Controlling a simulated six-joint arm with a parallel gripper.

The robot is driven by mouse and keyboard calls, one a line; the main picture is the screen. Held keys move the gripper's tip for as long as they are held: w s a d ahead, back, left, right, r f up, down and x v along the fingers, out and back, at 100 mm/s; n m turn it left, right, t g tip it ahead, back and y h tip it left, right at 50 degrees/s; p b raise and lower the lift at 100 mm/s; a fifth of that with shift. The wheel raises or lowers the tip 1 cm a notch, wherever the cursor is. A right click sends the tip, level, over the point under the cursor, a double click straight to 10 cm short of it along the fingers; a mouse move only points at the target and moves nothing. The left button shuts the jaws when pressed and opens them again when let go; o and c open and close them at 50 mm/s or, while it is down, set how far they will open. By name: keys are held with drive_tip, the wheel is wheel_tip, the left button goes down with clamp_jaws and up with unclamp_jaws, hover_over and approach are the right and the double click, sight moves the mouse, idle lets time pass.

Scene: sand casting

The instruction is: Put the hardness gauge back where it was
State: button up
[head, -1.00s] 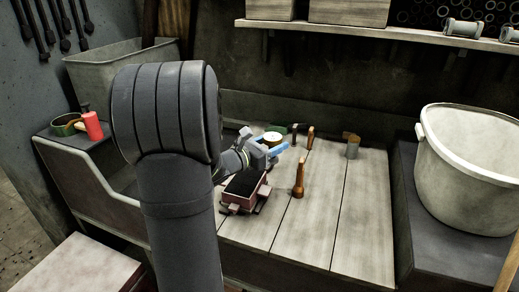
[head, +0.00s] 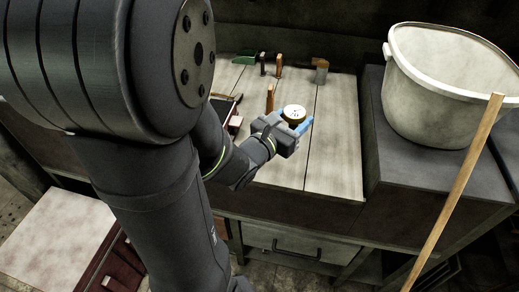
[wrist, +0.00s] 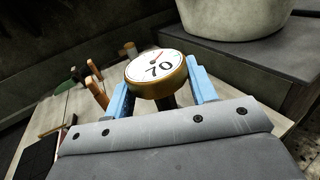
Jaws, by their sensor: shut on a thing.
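The hardness gauge (head: 294,113) is a round dial with a white face and a brass-coloured rim. In the wrist view the gauge (wrist: 157,74) shows the number 70 and a red pointer. My gripper (head: 293,127) has blue fingers, and in the wrist view the gripper (wrist: 165,92) is shut on the gauge, one finger at each side. The gauge is held over the right-middle part of the plank bench (head: 335,150). Its lower part is mostly hidden behind my gripper.
A wooden-handled tool (head: 270,98) stands just left of the gauge. Several small tools, a green one (head: 245,59) and a brown-topped block (head: 321,70) line the back. The moulding box (head: 235,123) is partly hidden by my arm. A large pail (head: 435,85) stands right. The bench's right side is clear.

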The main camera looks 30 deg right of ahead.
drive_tip(key=shift+s+a+f, duration=0.25)
drive_tip(key=shift+s+f, duration=0.1)
drive_tip(key=shift+s, duration=0.35)
drive_tip(key=shift+a+f, duration=0.15)
drive_tip(key=shift+f, duration=0.05)
drive_tip(key=shift+w+a+f, duration=0.55)
drive_tip(key=shift+w+f, duration=1.25)
drive_tip(key=shift+w+a+f, duration=0.6)
drive_tip(key=shift+w+f, duration=1.15)
drive_tip(key=shift+f, duration=0.1)
drive_tip(key=shift+w+a+f, duration=0.55)
drive_tip(key=shift+w+f, duration=1.25)
drive_tip(key=shift+f, duration=0.1)
drive_tip(key=o, duration=1.3)
drive_tip(key=v, duration=1.2)
drive_tip(key=shift+r, duration=0.2)
